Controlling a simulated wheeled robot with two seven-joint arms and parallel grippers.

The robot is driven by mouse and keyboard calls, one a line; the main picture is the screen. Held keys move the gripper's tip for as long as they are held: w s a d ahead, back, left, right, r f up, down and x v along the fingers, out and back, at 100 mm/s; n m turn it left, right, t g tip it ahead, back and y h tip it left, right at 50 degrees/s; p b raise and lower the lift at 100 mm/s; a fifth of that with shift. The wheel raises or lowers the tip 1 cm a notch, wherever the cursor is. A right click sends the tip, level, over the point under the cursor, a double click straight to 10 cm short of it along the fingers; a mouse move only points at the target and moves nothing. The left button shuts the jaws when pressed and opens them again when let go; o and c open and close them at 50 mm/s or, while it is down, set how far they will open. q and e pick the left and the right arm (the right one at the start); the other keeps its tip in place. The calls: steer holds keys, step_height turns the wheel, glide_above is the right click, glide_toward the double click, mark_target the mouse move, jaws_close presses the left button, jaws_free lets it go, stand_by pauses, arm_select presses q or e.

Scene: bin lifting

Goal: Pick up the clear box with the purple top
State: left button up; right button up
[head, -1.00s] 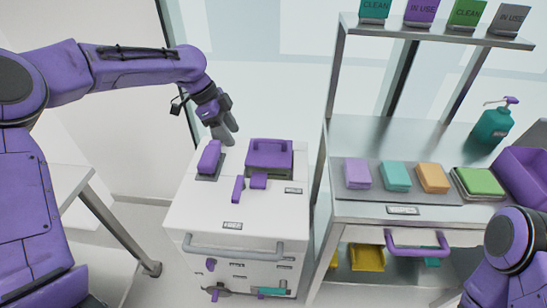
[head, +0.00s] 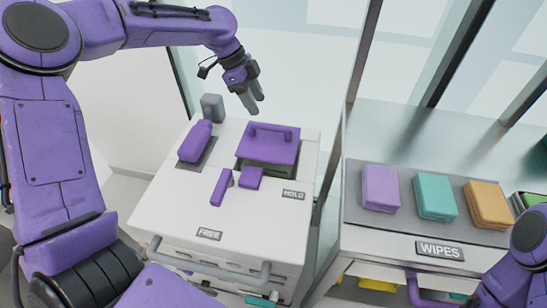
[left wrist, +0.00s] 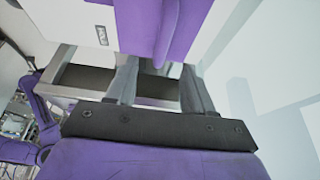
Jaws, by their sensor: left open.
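The box with the purple top (head: 270,148) stands on the white cabinet. Its purple lid has a raised handle, and a strip of its greenish see-through side shows below the lid. My left gripper (head: 252,104) is open and empty, just above and behind the lid in the head view, apart from it. In the left wrist view my left gripper's two fingers (left wrist: 160,83) are spread, with a purple surface beyond them; I cannot tell which part that is. My right gripper is out of view; only part of my right arm shows at the lower right.
A purple bottle-like object (head: 196,141) lies left of the box. Small purple pieces (head: 222,188) lie in front of it. Right, a metal shelf holds wipes on a grey tray (head: 408,228). The cabinet has a front handle (head: 208,262).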

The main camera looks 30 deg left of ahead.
mark_target(270, 127)
arm_select(q)
steer(key=x, duration=1.1)
steer(key=shift+w+a, duration=0.15)
steer(key=shift+w, duration=0.05)
jaws_close()
steer(key=shift+r, duration=0.15)
stand_by(0.7)
